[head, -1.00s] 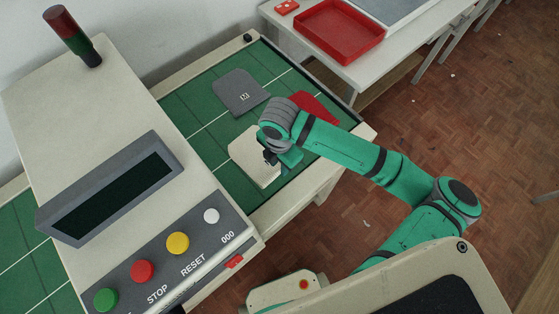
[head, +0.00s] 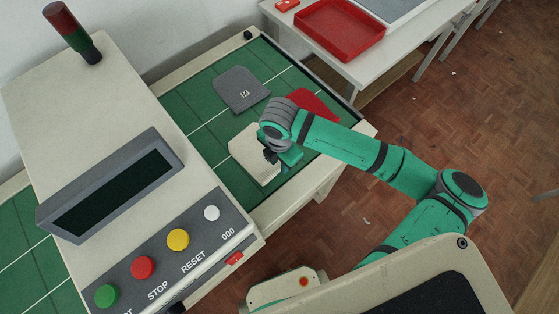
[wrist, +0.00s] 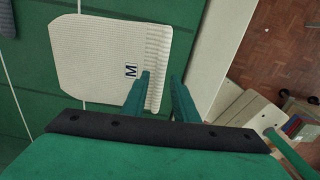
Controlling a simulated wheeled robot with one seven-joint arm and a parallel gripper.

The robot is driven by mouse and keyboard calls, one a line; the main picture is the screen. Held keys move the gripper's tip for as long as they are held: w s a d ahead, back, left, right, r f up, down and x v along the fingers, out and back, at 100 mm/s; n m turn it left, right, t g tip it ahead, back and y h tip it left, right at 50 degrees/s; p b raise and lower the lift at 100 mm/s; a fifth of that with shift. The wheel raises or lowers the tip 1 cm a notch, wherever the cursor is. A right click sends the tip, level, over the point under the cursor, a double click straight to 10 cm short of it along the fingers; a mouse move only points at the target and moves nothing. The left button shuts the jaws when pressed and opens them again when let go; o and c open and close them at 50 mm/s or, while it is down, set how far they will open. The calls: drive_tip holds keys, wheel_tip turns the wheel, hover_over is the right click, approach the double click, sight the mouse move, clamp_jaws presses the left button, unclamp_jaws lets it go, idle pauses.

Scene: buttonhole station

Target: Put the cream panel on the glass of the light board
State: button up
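The cream panel (head: 247,146) lies flat on the green belt in the head view, partly hidden by my gripper (head: 272,157). In the wrist view the cream panel (wrist: 105,55) shows a ribbed right edge and a dark "M" mark. My gripper (wrist: 160,78) is open there, its two fingers apart with the panel's ribbed edge between them in the picture. I cannot tell how high the fingertips are above the belt. The light board (head: 396,9) appears to be the grey-framed pale board on the back table, cut off by the top edge.
A grey panel (head: 240,90) and a partly hidden red panel (head: 315,103) lie on the belt (head: 192,102). A red tray (head: 340,30) stands beside the board. The cream machine with buttons (head: 143,267) fills the left. A gap of floor separates the tables.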

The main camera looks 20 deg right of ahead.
drive_tip(key=shift+w+f, duration=0.1)
drive_tip(key=shift+f, duration=0.55)
idle(0.5)
idle(0.4)
clamp_jaws()
drive_tip(key=shift+r, duration=0.15)
drive_tip(key=shift+r, duration=2.4)
